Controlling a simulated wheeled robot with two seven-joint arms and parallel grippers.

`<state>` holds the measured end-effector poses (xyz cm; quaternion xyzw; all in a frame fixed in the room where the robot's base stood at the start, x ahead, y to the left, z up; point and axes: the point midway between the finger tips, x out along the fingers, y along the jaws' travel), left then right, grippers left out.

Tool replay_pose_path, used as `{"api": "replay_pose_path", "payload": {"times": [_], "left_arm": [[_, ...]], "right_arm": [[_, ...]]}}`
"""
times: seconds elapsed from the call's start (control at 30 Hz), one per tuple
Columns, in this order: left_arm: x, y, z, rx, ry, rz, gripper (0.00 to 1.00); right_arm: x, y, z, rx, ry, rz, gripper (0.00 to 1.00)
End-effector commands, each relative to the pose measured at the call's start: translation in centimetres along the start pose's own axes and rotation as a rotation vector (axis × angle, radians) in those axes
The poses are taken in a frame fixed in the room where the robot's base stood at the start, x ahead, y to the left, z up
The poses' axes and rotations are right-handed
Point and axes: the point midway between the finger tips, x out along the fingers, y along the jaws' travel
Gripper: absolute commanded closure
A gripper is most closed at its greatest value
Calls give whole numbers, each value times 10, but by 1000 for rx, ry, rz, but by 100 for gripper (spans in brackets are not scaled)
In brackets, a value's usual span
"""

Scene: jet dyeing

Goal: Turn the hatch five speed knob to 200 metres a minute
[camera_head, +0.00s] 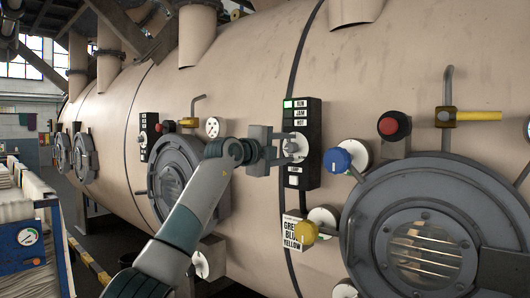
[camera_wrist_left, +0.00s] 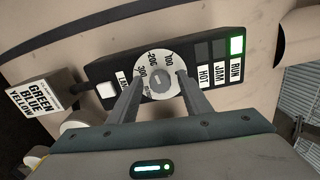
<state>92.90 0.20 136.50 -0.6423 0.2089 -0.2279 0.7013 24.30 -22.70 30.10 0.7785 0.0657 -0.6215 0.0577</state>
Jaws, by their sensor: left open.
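The speed knob (camera_head: 296,147) is on a black control panel (camera_head: 309,112) on the tan vessel. In the left wrist view its round pale dial (camera_wrist_left: 158,66) carries numbers that look like 100, 200 and 300, with a grey centre. The exact pointer setting is too small to read. My left gripper (camera_head: 279,150) is open at the knob, and in the left wrist view its two fingers (camera_wrist_left: 160,80) lie on either side of the dial's near part. I cannot tell whether they touch it. My right gripper is not in view.
The panel's RUN lamp (camera_wrist_left: 237,46) glows green beside JAM and HOT. Another hatch (camera_head: 165,178) stands left, behind my arm.

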Motion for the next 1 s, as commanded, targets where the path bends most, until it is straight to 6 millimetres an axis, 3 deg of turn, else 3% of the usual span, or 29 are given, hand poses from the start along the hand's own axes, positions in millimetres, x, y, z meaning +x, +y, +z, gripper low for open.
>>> {"api": "replay_pose_path", "payload": {"times": [0.37, 1.0], "left_arm": [[-32, 2, 1, 2, -2, -2, 56], [-140, 3, 1, 2, -2, 0, 56]], "right_arm": [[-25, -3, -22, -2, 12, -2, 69], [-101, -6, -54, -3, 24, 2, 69]]}}
